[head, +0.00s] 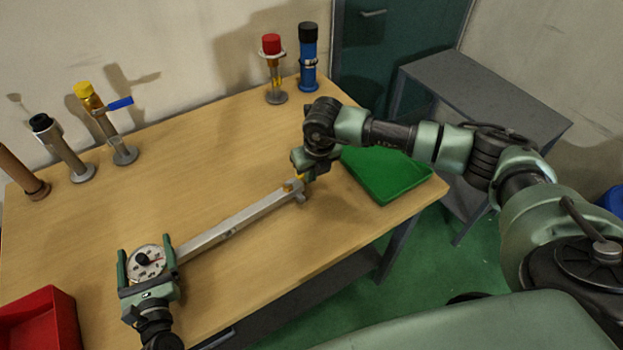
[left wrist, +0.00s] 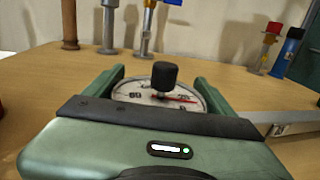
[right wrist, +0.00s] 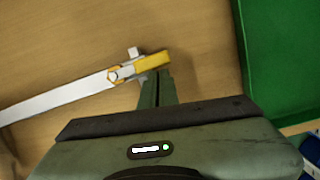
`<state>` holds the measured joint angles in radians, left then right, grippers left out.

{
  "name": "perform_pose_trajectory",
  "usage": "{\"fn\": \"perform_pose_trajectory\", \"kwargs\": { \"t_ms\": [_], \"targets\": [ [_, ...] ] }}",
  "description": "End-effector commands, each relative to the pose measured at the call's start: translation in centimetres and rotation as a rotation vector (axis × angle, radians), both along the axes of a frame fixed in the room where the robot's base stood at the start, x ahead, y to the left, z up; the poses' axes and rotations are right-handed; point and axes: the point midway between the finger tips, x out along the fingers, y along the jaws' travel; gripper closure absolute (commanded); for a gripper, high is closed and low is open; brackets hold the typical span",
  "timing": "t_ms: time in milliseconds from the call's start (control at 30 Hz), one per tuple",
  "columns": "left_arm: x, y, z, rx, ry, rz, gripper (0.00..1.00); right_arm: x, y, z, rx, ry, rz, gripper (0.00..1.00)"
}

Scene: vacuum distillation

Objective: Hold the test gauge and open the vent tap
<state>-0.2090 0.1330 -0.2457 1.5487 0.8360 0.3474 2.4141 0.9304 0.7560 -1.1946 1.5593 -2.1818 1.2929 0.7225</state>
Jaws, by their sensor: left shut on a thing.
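The test gauge (head: 150,268) is a round white dial with a black knob, lying at the front left of the table. My left gripper (head: 146,250) is shut on it, one finger on each side; the dial also shows in the left wrist view (left wrist: 183,102). A long metal bar (head: 235,221) runs from the gauge to the right. At its far end is the vent tap with a yellow lever (right wrist: 152,62). My right gripper (right wrist: 158,76) has its fingers together, tips right beside the lever; I cannot tell whether they touch it.
A green tray (head: 395,178) lies at the table's right edge. A red bin (head: 40,322) is at the front left. Several upright fittings stand along the back, including a blue-handled one (head: 118,105), a red-capped one (head: 275,75) and a blue cylinder (head: 308,68).

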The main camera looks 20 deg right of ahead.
Motion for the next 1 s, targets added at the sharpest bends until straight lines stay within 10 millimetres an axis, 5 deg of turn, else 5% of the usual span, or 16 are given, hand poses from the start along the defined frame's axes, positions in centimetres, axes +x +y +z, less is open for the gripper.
{"fn": "perform_pose_trajectory", "kwargs": {
  "t_ms": [700, 967, 1000],
  "targets": [
    [0.0, 0.0, 0.0, 0.000, 0.000, 0.000, 0.88, -1.6, 0.7, 0.0, -0.001, -0.001, -0.001, 1.00],
    [0.0, 0.0, 0.0, 0.000, 0.000, 0.000, 0.88, -5.5, -0.4, -0.1, -0.003, 0.000, -0.001, 1.00],
    [0.0, 0.0, 0.0, 0.000, 0.000, 0.000, 0.88, -5.3, -0.2, 1.4, 0.000, -0.007, -0.001, 1.00]
  ]
}}
